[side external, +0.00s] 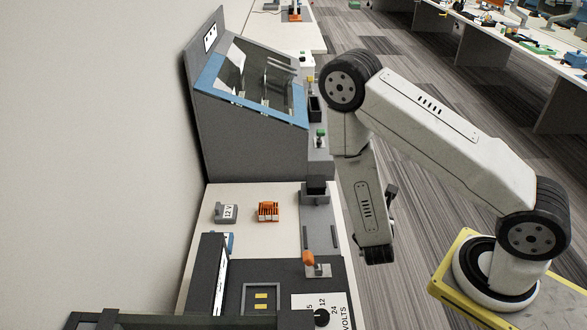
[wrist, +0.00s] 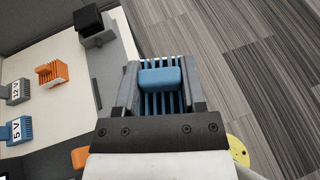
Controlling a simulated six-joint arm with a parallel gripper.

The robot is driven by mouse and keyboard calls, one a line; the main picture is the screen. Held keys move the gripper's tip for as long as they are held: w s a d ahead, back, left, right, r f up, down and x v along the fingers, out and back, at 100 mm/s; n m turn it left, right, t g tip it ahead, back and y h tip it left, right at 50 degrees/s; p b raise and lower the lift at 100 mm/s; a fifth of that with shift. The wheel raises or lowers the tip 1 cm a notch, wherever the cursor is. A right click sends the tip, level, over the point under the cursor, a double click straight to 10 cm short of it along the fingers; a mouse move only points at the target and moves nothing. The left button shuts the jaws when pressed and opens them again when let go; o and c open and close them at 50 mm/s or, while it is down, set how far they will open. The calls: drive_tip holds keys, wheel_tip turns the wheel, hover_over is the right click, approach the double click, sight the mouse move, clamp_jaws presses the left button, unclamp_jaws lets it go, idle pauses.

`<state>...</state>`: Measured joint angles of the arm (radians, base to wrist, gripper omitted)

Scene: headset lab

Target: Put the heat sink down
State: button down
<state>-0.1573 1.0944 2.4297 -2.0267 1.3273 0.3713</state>
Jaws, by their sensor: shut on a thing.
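A blue finned heat sink (wrist: 160,80) is between the two grey fingers of my gripper (wrist: 161,92) in the wrist view. The gripper is shut on it. Carpet shows behind it, and the bench edge lies to its left. In the side view my gripper (side external: 379,256) hangs just right of the bench edge, and I cannot make out the blue heat sink there. An orange finned heat sink (side external: 268,212) sits on the white bench top (side external: 255,193); it also shows in the wrist view (wrist: 53,73).
A grey 12 V block (side external: 226,212) stands left of the orange heat sink, and a blue 5 V block (wrist: 17,130) is nearby. A grey machine with a blue-framed window (side external: 250,85) stands behind. A panel with an orange lever (side external: 310,260) and voltage dial (side external: 322,315) is in front.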

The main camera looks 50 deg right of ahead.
drive_tip(key=a+n+t, duration=0.1)
drive_tip(key=w+a+f+n+t+y, duration=0.2)
drive_tip(key=shift+w+a+f, duration=0.2)
drive_tip(key=shift+w+a, duration=0.05)
drive_tip(key=shift+a, duration=0.15)
drive_tip(key=shift+w, duration=0.1)
hover_over(320, 237)
drive_tip(key=shift+s+a+f, duration=0.1)
drive_tip(key=shift+s+f, duration=0.05)
drive_tip(key=shift+f, duration=2.2)
drive_tip(key=shift+s+a+f, duration=0.1)
drive_tip(key=shift+s+f, duration=0.05)
drive_tip(key=shift+f, duration=2.2)
drive_tip(key=shift+d+f, duration=0.1)
drive_tip(key=shift+w+f, duration=0.15)
drive_tip(key=shift+w, duration=0.05)
drive_tip(key=shift+f, duration=1.55)
